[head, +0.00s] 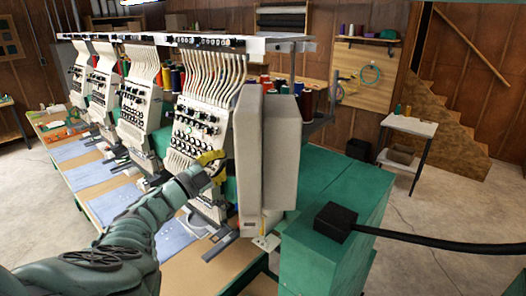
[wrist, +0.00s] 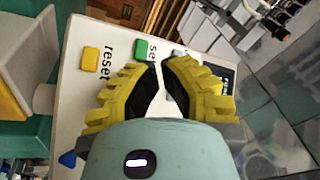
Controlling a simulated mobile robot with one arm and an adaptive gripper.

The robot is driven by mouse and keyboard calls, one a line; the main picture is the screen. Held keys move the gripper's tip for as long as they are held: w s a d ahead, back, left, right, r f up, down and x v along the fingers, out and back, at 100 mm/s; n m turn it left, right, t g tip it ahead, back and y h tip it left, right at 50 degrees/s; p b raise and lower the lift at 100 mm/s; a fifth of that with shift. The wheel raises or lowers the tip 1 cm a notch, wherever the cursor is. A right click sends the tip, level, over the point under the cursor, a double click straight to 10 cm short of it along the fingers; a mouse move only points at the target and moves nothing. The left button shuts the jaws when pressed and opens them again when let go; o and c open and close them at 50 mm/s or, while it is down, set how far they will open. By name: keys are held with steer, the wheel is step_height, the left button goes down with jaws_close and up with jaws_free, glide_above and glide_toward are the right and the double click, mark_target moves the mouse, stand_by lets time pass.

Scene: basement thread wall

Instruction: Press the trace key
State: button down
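In the wrist view a white control panel (wrist: 72,100) fills the middle left. It carries a yellow key (wrist: 90,58) marked "reset", a green key (wrist: 142,49) whose label is mostly covered, and a further key by the right finger that is largely hidden. Part of a blue key (wrist: 67,158) shows low on the left. No "trace" label can be read. My gripper (wrist: 161,64) has yellow ribbed fingers with a narrow gap between their tips, nothing held, over the panel near the green key. In the head view my gripper (head: 212,165) is in front of the nearest embroidery head.
A row of embroidery heads (head: 200,125) stands over a long table. A padded grey block (head: 250,150) is just right of my gripper. A green cabinet (head: 340,205) with a black box (head: 335,222) stands at right. Open floor lies beyond.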

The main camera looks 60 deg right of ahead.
steer(key=shift+s, duration=0.1)
stand_by(1.4)
steer(key=shift+s+d, duration=0.25)
steer(key=shift+s+d, duration=0.25)
steer(key=shift+s, duration=0.15)
stand_by(1.0)
steer(key=shift+w, duration=0.1)
steer(key=shift+w+a, duration=0.5)
steer(key=shift+w, duration=0.15)
